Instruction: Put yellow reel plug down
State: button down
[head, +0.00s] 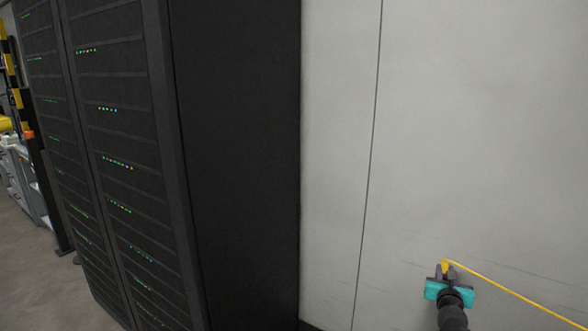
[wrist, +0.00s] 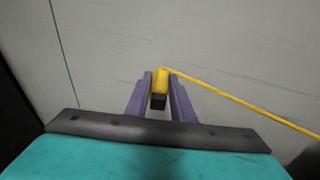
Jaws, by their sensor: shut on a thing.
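The yellow reel plug (wrist: 160,82) is a small yellow block with a dark end, held between the two purple fingers of my gripper (wrist: 160,92) in the wrist view. A yellow cable (wrist: 235,98) runs from it to the lower right. In the head view my gripper (head: 448,270) is low at the right, in front of the pale wall, with the yellow plug (head: 445,265) at its tip. The cable (head: 515,292) leaves the head view at the right edge. The reel is not in view. I cannot tell how far the plug is from the wall.
A pale wall panel (head: 450,120) with a dark vertical seam fills the right of the head view. Black server racks (head: 110,120) with small lights stand at the left. Open floor (head: 30,260) and a grey bench (head: 25,185) show at the far left.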

jog(key=w+a+n+t+y, duration=0.15)
jog(key=a+n+y, duration=0.6)
jog(key=a, duration=0.75)
jog(key=s+a+n+g+y, duration=0.3)
jog(key=s+a+n+y, duration=0.1)
jog(key=a, duration=0.4)
jog(key=s+a+n+g+y, duration=0.4)
jog(key=s+a+y, duration=0.2)
jog(key=a+y, duration=0.2)
jog(key=shift+a+r, duration=0.2)
jog(key=shift+a, duration=0.1)
dwell(0.3)
jog(key=shift+r, duration=0.1)
dwell(0.4)
notch_tip(320, 180, up, 17)
jog(key=p, duration=1.7)
dwell(0.4)
jog(key=shift+d, duration=0.2)
dwell(0.5)
